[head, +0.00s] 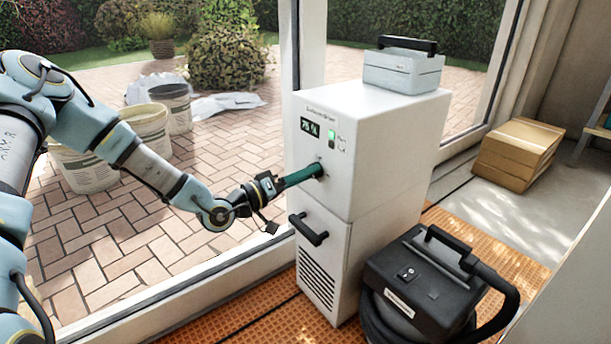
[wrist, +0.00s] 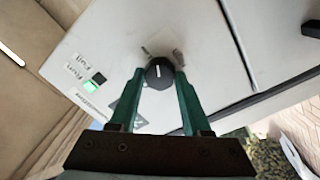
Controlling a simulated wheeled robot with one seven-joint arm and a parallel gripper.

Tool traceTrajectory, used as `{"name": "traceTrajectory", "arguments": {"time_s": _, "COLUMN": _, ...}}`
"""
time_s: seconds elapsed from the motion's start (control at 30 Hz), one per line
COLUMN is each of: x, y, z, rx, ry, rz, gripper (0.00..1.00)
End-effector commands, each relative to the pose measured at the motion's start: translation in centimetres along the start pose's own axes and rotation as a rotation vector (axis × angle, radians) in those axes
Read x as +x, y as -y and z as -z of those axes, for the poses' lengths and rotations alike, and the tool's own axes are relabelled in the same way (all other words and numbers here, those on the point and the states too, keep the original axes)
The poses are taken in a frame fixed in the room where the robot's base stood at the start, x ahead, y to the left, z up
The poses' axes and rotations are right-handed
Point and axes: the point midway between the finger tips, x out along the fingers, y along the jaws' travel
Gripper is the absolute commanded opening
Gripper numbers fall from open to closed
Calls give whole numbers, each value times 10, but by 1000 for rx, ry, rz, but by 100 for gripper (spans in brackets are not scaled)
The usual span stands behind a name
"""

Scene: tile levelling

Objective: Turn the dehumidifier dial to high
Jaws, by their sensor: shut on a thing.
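The dehumidifier (head: 385,125) is a tall white cabinet with a small dark display and a green light on its front. In the wrist view its dial (wrist: 158,72) is a round black knob with a white pointer line. My gripper (wrist: 158,78) has green fingers on both sides of the dial and is shut on it. In the head view my gripper (head: 318,170) reaches the front panel below the display (head: 310,127), and it hides the dial there. The marks around the dial are partly covered and too small to read.
A black vacuum (head: 420,285) stands at the dehumidifier's right on orange matting. A grey case (head: 403,72) sits on top. A black handle (head: 308,230) juts out below my gripper.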

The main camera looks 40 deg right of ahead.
Motion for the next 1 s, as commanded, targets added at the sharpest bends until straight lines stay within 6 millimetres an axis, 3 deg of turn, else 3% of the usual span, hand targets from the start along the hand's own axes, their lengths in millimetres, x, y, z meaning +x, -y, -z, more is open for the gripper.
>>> {"name": "traceTrajectory", "arguments": {"time_s": 1.0, "x": 0, "y": 2, "z": 0, "rx": 901, "ry": 49, "rz": -9, "gripper": 0}}
